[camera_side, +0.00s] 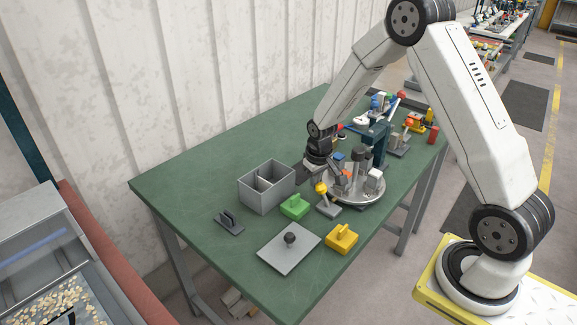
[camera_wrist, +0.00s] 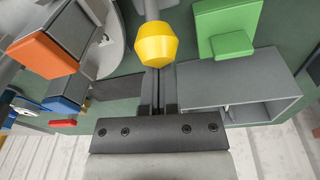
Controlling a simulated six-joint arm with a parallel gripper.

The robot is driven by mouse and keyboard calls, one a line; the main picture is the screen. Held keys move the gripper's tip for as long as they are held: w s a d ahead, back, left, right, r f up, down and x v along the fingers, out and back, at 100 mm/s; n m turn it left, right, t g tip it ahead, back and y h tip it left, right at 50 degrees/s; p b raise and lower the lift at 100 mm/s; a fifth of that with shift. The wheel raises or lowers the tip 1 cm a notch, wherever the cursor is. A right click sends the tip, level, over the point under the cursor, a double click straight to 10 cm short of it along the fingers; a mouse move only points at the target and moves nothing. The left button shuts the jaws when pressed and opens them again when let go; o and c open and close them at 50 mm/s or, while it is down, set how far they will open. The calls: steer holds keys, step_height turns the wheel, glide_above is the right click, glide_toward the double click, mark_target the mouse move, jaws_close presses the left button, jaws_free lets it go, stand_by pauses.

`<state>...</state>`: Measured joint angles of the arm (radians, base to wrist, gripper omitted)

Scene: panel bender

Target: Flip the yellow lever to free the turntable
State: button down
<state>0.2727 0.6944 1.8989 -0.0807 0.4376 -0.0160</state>
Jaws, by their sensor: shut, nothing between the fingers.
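The yellow lever knob (camera_side: 321,187) stands on a grey stem over a small grey base (camera_side: 329,208) at the front edge of the round grey turntable (camera_side: 365,196). In the wrist view the yellow knob (camera_wrist: 156,45) sits at the tip end of my gripper (camera_wrist: 158,75), in line with the fingers and overlapping them. My gripper is shut and empty. In the side view my gripper (camera_side: 302,174) is low between the grey bin and the turntable, left of the knob. I cannot tell whether the fingers touch the lever.
A grey divided bin (camera_side: 264,196) stands left of my gripper. A green block with a handle (camera_side: 295,207), a yellow block (camera_side: 342,238) and a grey plate with a black knob (camera_side: 280,255) lie in front. A blue-grey post (camera_side: 380,150) rises behind the turntable. The table's left end is clear.

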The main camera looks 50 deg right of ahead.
steer(key=shift+s+r+t, duration=0.2)
steer(key=shift+s+t, duration=0.15)
steer(key=shift+t, duration=0.05)
steer(key=shift+s+r+t, duration=0.25)
steer(key=shift+s+t, duration=0.1)
steer(key=shift+t, duration=0.25)
steer(key=shift+s+r, duration=0.3)
steer(key=shift+s, duration=0.35)
steer(key=shift+s+r, duration=0.15)
steer(key=shift+s, duration=0.55)
steer(key=shift+s+r, duration=0.1)
steer(key=shift+s, duration=0.6)
steer(key=shift+s+f, duration=0.1)
steer(key=shift+s, duration=0.75)
steer(key=shift+s+f, duration=0.3)
steer(key=shift+s, duration=0.4)
steer(key=shift+r, duration=0.8)
